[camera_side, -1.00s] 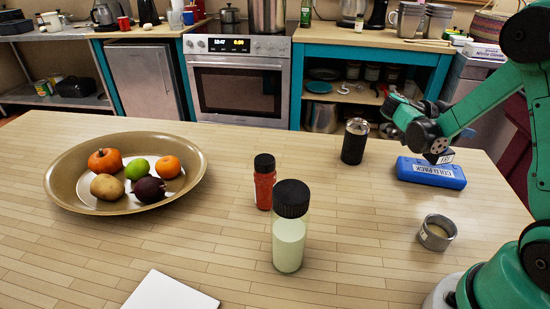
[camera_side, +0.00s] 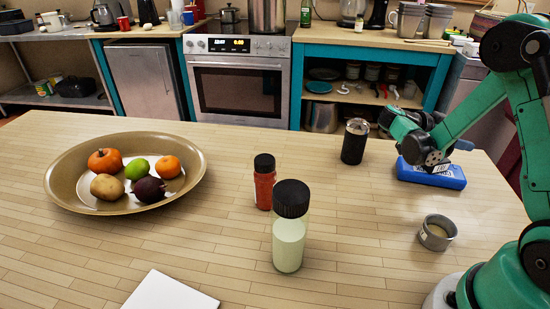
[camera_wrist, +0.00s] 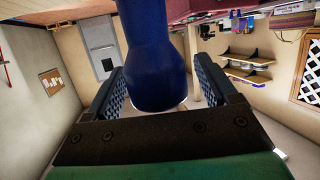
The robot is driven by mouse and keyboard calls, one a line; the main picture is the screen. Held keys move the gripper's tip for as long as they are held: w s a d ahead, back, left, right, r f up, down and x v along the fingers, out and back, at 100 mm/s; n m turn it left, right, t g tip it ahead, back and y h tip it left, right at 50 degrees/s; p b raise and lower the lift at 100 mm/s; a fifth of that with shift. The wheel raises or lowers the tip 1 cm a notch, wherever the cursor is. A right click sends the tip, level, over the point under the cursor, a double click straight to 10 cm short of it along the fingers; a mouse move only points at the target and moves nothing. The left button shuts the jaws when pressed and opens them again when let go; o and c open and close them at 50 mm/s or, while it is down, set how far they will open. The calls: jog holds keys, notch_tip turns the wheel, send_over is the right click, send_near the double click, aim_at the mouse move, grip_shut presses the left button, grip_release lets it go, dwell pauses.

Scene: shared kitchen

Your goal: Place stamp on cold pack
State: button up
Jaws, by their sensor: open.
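The blue cold pack (camera_side: 457,181) lies flat at the right of the table in the side view, its label partly covered by my gripper (camera_side: 432,158). My gripper is low over the pack's left half. In the wrist view, a dark blue rounded handle (camera_wrist: 152,62), which looks like the stamp's, stands between my two finger pads. The pads are open, with a gap visible on each side of the handle. In the side view the gripper hides most of the stamp, so I cannot tell whether its base rests on the pack.
A dark jar (camera_side: 355,141) stands left of the cold pack. A small round tin (camera_side: 437,233) sits in front. A red bottle (camera_side: 264,183), a pale bottle (camera_side: 288,240) and a fruit bowl (camera_side: 63,180) stand farther left. Bare table lies between them.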

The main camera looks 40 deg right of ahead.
jog(key=v, duration=1.2)
jog(key=s+a+r+n+t+y, duration=0.1)
jog(key=a+n+t+y, duration=1.1)
jog(key=a+n, duration=0.5)
jog(key=n+t, duration=0.2)
jog(key=n, duration=0.5)
jog(key=shift+y, duration=0.4)
